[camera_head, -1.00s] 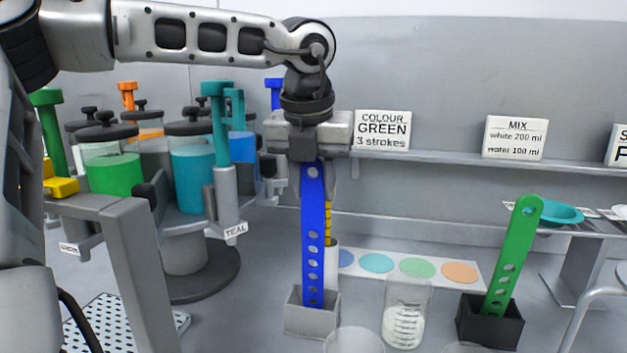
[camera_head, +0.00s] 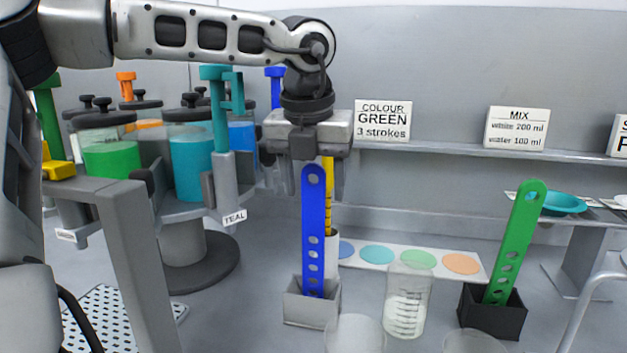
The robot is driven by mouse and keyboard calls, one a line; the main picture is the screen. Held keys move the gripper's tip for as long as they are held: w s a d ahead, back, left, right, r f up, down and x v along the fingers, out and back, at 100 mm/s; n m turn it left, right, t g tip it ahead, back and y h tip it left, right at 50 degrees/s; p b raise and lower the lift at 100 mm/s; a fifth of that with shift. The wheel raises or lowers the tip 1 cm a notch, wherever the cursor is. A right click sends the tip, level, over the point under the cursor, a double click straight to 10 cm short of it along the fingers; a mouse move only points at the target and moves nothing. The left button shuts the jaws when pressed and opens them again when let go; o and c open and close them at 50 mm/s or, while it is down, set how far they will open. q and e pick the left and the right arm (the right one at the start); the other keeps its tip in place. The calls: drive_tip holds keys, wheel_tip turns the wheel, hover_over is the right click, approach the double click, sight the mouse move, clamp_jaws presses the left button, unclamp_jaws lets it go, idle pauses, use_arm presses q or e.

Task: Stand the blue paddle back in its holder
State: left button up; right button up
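The blue paddle (camera_head: 313,225) stands nearly upright with its lower end inside the light grey holder (camera_head: 311,308). My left gripper (camera_head: 314,185) is open around the top of the paddle, pointing down, with a finger apart from it on each side. My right gripper is not in view. The green paddle (camera_head: 518,240) leans slightly in a black holder (camera_head: 492,312) on the right.
A yellow stick in a white cup (camera_head: 331,250) stands just behind the blue paddle. A glass beaker (camera_head: 405,305) and other glass vessels are close on the right. The carousel of colour jars (camera_head: 190,165) is on the left.

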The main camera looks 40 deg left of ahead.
use_arm(q)
drive_tip(key=v, duration=1.6)
drive_tip(key=shift+p, duration=0.45)
drive_tip(key=shift+f, duration=0.1)
